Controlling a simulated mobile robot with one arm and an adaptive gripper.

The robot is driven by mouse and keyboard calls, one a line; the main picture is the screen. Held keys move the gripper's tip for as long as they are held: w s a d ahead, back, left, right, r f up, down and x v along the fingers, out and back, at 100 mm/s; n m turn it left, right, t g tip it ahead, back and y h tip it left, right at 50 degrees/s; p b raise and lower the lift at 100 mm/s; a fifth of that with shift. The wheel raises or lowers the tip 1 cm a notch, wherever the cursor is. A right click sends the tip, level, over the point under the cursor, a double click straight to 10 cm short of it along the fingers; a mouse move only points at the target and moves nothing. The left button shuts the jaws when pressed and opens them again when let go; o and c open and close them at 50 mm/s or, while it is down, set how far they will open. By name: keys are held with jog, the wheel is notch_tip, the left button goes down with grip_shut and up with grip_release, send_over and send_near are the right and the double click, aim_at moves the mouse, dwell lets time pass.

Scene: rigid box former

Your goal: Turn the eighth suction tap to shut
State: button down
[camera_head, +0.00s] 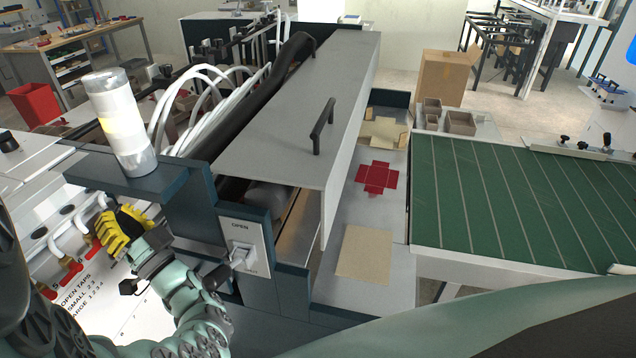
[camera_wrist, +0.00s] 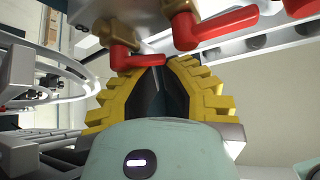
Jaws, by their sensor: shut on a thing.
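A row of brass suction taps with red lever handles runs along the white panel (camera_head: 130,305) at the left of the head view. My yellow-fingered gripper (camera_head: 108,236) is at the far end of the visible row. In the wrist view, the end tap's red handle (camera_wrist: 135,58) reaches sideways to the tips of my gripper (camera_wrist: 160,66), which is shut on it. My fingers partly hide the handle's end. Two more red handles, a nearer one (camera_wrist: 222,26) and one at the top edge (camera_wrist: 303,7), lie to its right. The tap numbers are not readable at my gripper.
An OPEN lever plate (camera_head: 243,250) is right of my arm. White hoses (camera_head: 205,80) rise behind the lamp. The panel's lower part carries printed text about open taps.

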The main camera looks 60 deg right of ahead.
jog(key=shift+a+f+n+y+b, duration=0.2)
jog(key=shift+f+n+y+b, duration=0.1)
jog(key=shift+n+y+b, duration=0.45)
jog(key=shift+s+a+f+b, duration=0.1)
jog(key=shift+a+f+b, duration=0.2)
jog(key=shift+b, duration=1.1)
jog(key=shift+f+m+h, duration=0.25)
jog(key=shift+f, duration=0.2)
dwell(0.4)
jog(key=shift+d, duration=0.1)
jog(key=v, duration=1.1)
jog(key=shift+s+d+r, duration=0.2)
jog(key=shift+s+r, duration=0.1)
jog(key=shift+s, duration=0.1)
